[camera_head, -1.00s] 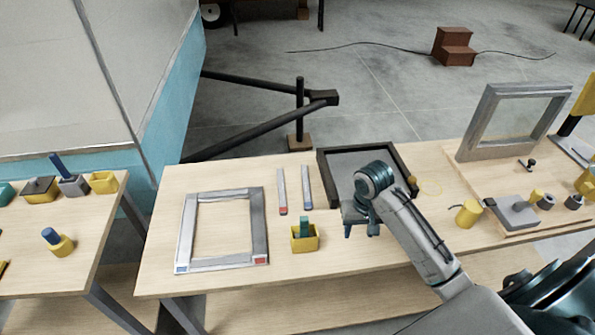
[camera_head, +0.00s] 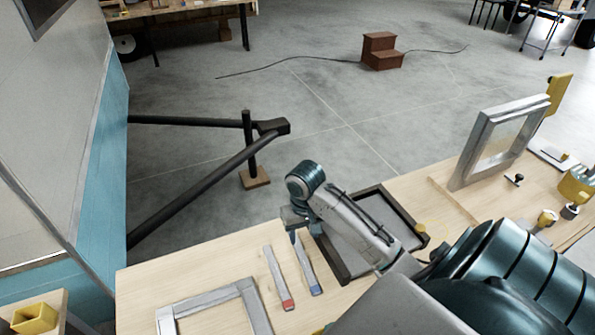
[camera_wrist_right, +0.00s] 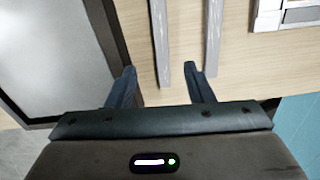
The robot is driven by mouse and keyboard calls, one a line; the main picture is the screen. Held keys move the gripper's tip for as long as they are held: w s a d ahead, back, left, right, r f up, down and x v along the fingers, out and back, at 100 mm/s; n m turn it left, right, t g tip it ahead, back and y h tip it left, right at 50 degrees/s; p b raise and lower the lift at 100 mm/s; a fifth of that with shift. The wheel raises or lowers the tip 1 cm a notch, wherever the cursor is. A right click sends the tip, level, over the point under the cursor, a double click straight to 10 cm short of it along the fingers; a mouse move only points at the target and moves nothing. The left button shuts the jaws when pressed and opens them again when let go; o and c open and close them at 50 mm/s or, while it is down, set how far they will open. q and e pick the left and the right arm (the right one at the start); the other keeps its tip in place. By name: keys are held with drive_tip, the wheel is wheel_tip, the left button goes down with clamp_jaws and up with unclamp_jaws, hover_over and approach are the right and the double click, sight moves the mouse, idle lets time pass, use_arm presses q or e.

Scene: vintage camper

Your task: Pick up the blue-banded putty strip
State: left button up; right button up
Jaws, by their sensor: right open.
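The blue-banded putty strip (camera_head: 308,268) is a thin grey bar lying on the workbench, with its blue band at the near end. The red-banded strip (camera_head: 277,275) lies just left of it, roughly parallel. My right gripper (camera_head: 293,226) is open at the far end of the blue-banded strip and hides part of that end. In the right wrist view, the open right gripper (camera_wrist_right: 160,70) has the end of one strip (camera_wrist_right: 162,40) between its fingers. The other strip (camera_wrist_right: 212,40) lies just beyond the right finger. No band shows there. My left gripper is not in view.
A dark-rimmed tray (camera_head: 345,268) lies right of the strips, partly under my right arm. A flat grey frame (camera_head: 255,305) lies to the left. An upright frame (camera_head: 500,140) stands on the bench at right. Bare wood (camera_head: 190,265) lies left of the strips.

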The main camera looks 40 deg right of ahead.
sight(302, 257)
wheel_tip(302, 257, down, 4)
drive_tip(key=b, duration=0.3)
drive_tip(key=shift+s+r, duration=0.15)
drive_tip(key=shift+w+f+b, duration=0.2)
drive_tip(key=shift+f+b, duration=1.1)
wheel_tip(302, 257, down, 2)
drive_tip(key=shift+a+f+b, duration=0.15)
drive_tip(key=shift+f+b, duration=0.05)
drive_tip(key=shift+b, duration=0.45)
drive_tip(key=shift+f+p, duration=0.45)
drive_tip(key=shift+f, duration=0.4)
clamp_jaws()
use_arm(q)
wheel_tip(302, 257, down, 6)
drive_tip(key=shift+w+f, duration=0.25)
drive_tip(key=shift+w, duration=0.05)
use_arm(e)
drive_tip(key=shift+r, duration=0.1)
